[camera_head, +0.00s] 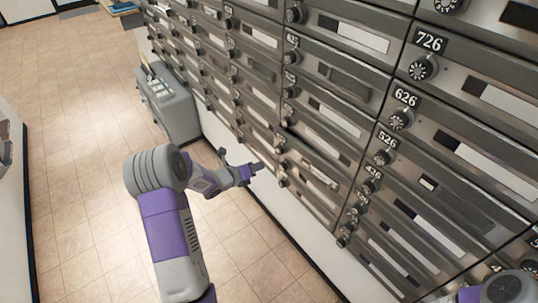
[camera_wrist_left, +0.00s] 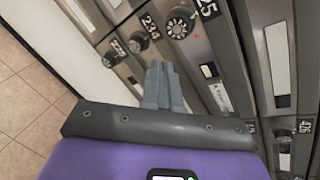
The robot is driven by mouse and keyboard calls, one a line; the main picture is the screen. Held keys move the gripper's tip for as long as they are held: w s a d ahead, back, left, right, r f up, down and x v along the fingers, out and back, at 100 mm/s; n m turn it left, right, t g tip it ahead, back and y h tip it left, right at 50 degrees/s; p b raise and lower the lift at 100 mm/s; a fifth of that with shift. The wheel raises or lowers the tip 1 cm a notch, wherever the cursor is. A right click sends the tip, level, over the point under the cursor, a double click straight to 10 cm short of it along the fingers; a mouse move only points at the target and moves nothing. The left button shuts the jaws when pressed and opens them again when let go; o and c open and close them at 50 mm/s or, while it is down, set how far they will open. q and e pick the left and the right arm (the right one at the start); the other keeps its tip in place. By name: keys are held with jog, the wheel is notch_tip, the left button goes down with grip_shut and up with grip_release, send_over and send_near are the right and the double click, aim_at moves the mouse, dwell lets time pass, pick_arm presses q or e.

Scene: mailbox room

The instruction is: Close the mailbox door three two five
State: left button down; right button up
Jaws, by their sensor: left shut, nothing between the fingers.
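A grey metal wall of mailbox doors fills the right of the head view. I cannot read 325 on any plate there. One low door (camera_head: 318,176) just right of my left gripper seems to stand slightly out from the wall, but I cannot tell how far. My left gripper (camera_head: 256,168) is shut and empty, close to the lower rows. In the left wrist view its fingers (camera_wrist_left: 163,85) are together in front of the doors, below a round dial (camera_wrist_left: 181,22). A plate ending in 25 (camera_wrist_left: 207,8) is cut off at the top. My right gripper is out of view.
A grey cabinet (camera_head: 169,103) stands on the tiled floor left of the mailboxes. The floor (camera_head: 85,205) is clear left of my left arm. A white wall strip runs below the lowest doors. Part of my right arm shows at the lower right corner.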

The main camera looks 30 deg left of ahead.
pick_arm(q)
jog(key=s+a+r+m+b, duration=0.1)
jog(key=a+r+m+b, duration=0.15)
jog(key=a+m, duration=0.4)
jog(key=m+b, duration=0.2)
jog(key=m, duration=0.1)
send_near(275, 143)
jog(key=shift+t+h, duration=0.3)
jog(key=x, duration=0.2)
jog(key=f+x, duration=0.1)
jog(key=x, duration=0.2)
jog(key=shift+s, duration=0.1)
jog(key=shift+w+d+r, duration=0.1)
jog(key=shift+w+d, duration=0.05)
jog(key=shift+w, duration=0.55)
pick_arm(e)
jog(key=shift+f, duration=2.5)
